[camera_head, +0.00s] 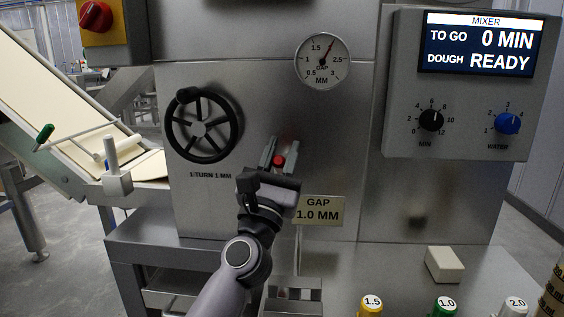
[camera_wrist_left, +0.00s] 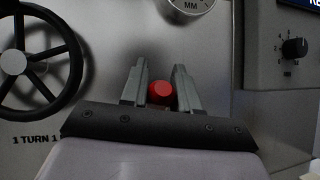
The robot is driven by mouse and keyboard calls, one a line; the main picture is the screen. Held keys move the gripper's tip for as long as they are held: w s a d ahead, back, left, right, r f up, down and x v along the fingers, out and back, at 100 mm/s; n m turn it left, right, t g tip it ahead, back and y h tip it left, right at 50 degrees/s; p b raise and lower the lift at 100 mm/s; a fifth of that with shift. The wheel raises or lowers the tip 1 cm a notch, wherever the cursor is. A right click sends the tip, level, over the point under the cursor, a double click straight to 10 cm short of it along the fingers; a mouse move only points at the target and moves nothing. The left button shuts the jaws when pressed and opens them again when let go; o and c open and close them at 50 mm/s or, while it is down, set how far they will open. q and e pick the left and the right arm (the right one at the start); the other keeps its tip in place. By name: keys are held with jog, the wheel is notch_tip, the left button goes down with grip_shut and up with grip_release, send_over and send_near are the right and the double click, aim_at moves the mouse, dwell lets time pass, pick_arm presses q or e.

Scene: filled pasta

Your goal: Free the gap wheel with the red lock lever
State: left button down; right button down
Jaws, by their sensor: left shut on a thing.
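The red lock lever (camera_head: 279,160) shows as a red knob on the steel panel, below the dial and right of the wheel. My left gripper (camera_head: 279,152) is shut on it. In the left wrist view the red lever end (camera_wrist_left: 161,92) sits between the two grey fingers of my left gripper (camera_wrist_left: 160,88). The fingers hide most of the lever. The black gap wheel (camera_head: 202,125), with spokes and a crank knob, is left of the gripper, apart from it; it also shows in the left wrist view (camera_wrist_left: 14,62). My right gripper is not in view.
The gap dial (camera_head: 322,61) is above, its red needle near 2. A "GAP 1.0 MM" sign (camera_head: 319,209) is just right of my wrist. The mixer panel (camera_head: 457,85) projects at right. Coloured numbered knobs and a pale block (camera_head: 444,264) are at lower right.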

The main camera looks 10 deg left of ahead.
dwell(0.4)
pick_arm(q)
jog(key=c, duration=0.9)
grip_release()
jog(key=shift+s+f, duration=0.2)
jog(key=s+a+p, duration=0.1)
jog(key=s, duration=0.3)
jog(key=s+a+f+p, duration=0.1)
jog(key=s+p, duration=0.1)
jog(key=s, duration=0.3)
jog(key=s+a+p, duration=0.1)
jog(key=s, duration=0.3)
jog(key=shift+s+a+f+p, duration=0.1)
jog(key=shift+s+f+p, duration=0.05)
jog(key=shift+s+p, duration=0.25)
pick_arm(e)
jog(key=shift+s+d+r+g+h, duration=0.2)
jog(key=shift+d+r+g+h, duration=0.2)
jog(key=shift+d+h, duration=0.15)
